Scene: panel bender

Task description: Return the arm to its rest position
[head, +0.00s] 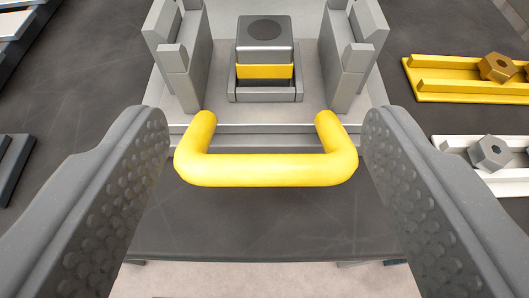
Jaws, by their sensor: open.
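My gripper (265,170) is open, with one grey dimpled finger at the left and one at the right of the picture. A thick yellow U-shaped handle (266,171) lies between the fingers in the picture. A gap shows between the handle and each finger. The handle joins the front of a grey panel bender (212,78). A grey block with a dark round top (265,40) and a yellow band (265,71) sits in the middle of the bender, between two upright grey side pieces.
At the right, a yellow rail tray (455,85) holds a bronze hex nut (497,67). Below it, a white rail tray (470,142) holds a grey hex nut (490,153). Grey plates (12,165) lie at the left. The dark table's front edge (265,261) is near the bottom.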

